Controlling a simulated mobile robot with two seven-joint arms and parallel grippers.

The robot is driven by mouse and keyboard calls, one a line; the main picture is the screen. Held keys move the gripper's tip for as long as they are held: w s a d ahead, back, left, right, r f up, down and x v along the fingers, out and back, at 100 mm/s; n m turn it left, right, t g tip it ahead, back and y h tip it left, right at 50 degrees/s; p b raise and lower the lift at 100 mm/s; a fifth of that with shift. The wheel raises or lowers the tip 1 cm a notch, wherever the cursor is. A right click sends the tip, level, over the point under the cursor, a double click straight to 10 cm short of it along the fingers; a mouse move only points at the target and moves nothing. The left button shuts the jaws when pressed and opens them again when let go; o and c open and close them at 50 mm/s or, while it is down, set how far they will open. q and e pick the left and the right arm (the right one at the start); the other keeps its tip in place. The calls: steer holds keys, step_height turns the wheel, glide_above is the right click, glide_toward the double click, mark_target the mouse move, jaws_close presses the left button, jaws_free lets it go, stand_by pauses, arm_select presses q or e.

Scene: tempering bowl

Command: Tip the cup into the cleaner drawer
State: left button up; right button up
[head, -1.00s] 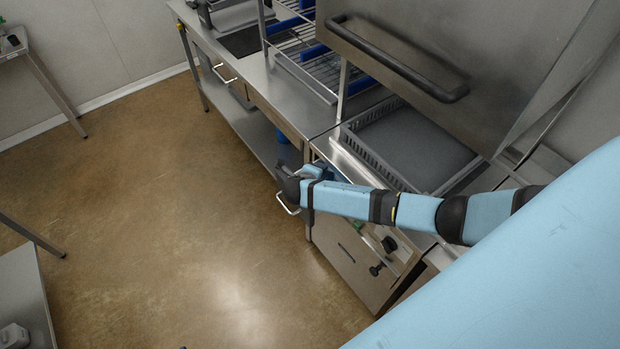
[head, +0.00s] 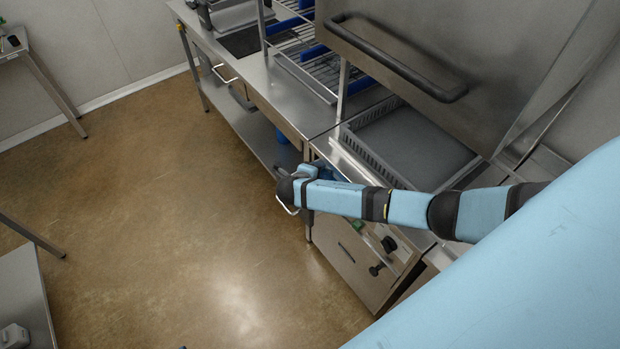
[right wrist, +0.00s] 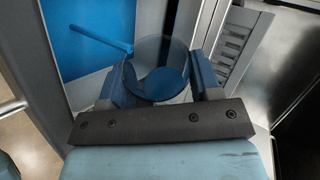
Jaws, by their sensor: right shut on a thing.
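The cup (right wrist: 160,62) is clear, with blue at its base, and sits between the fingers of my right gripper (right wrist: 158,75) in the right wrist view. The fingers are shut on its sides. In the head view my right gripper (head: 307,172) is at the front of the counter, and the cup cannot be made out there. A blue surface (right wrist: 85,35) with a blue rod (right wrist: 105,60) lies past the cup in the wrist view; it appears to be the cleaner drawer's inside. A pale bar handle (head: 286,208) shows below the gripper. My left gripper is not in view.
A grey rack (head: 362,164) sits on the counter under a raised steel hood (head: 410,45) with a dark handle. A wire shelf (head: 295,62) stands further back. The floor (head: 150,200) left of the counter is clear.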

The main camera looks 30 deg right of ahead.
steer(key=shift+w+a+r+h, duration=0.1)
steer(key=shift+w+a+h, duration=0.1)
steer(key=shift+h, duration=0.2)
steer(key=shift+n+g, duration=0.3)
steer(key=shift+w+a+r+n+h, duration=0.1)
steer(key=shift+n+h, duration=0.2)
steer(key=shift+h, duration=0.2)
stand_by(0.6)
